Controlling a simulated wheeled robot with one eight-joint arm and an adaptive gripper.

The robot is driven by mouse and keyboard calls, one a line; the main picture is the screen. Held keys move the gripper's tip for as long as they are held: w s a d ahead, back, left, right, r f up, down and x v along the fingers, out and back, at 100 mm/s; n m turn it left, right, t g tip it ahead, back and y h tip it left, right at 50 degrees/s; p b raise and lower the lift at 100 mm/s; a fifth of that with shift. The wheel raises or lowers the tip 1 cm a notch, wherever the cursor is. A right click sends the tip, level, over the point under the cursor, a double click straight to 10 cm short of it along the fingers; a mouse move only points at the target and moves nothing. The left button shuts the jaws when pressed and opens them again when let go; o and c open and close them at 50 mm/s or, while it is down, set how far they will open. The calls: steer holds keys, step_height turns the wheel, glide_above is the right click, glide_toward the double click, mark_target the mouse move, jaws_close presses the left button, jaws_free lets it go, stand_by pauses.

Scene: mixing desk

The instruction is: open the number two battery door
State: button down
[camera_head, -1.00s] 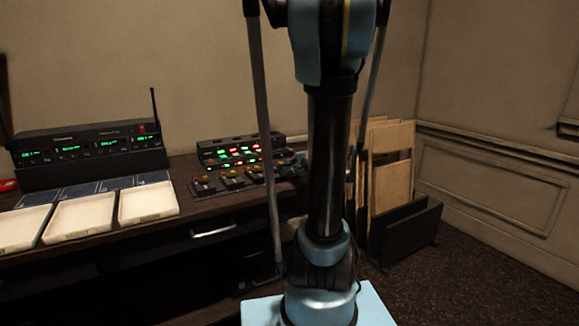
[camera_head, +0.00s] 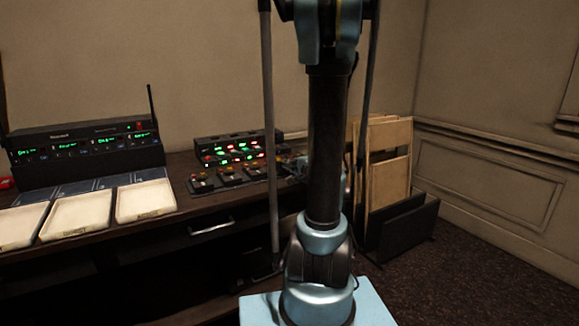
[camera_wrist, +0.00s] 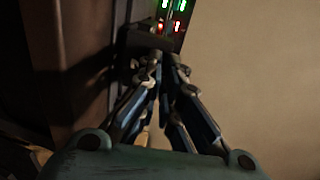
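A row of small dark packs (camera_head: 229,176) with orange and red marks lies on the desk. It is in front of a black unit with green and red lights (camera_head: 232,149), in the middle of the head view. No number two or battery door can be made out. My gripper (camera_wrist: 164,62) shows in the wrist view with its fingertips drawn close together and nothing seen between them. Lit green and red displays (camera_wrist: 172,14) are just beyond the tips; contact cannot be told. In the head view my arm hides most of the gripper.
Three pale trays (camera_head: 80,214) line the desk's front left. A black receiver rack (camera_head: 86,150) with an antenna stands behind them. A drawer handle (camera_head: 211,227) sticks out below the desk edge. Boards in a dark holder (camera_head: 402,229) stand on the floor at right.

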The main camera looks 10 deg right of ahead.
steer(key=shift+a, duration=0.1)
steer(key=c, duration=1.8)
jaws_free()
steer(key=shift+f, duration=0.1)
steer(key=v, duration=1.1)
steer(key=shift+s+d, duration=0.2)
steer(key=shift+s, duration=0.15)
